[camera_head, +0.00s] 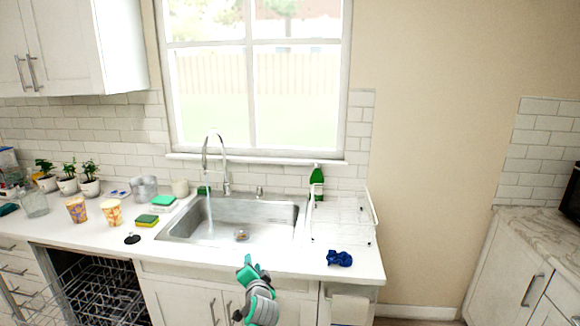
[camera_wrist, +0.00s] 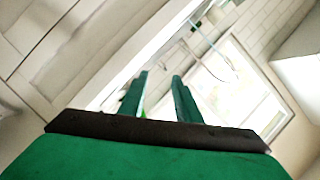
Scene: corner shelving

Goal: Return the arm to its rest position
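My gripper (camera_wrist: 160,82) shows in the wrist view with its two green fingers apart and nothing visible between them. In the head view my arm (camera_head: 258,295) is at the bottom centre, in front of the cabinet doors below the sink. It appears folded and close to my body. The fingertips are not clear in the head view. The wrist view is tilted and shows cabinet fronts, the counter edge, the faucet and the window beyond the fingers.
The counter holds a sink (camera_head: 235,222), a blue cloth (camera_head: 339,258), a drying rack (camera_head: 342,222), a green bottle (camera_head: 317,184), sponges (camera_head: 147,220), patterned cups (camera_head: 111,212) and potted plants (camera_head: 67,184). The dishwasher (camera_head: 100,290) at lower left is open. Floor shows at lower right.

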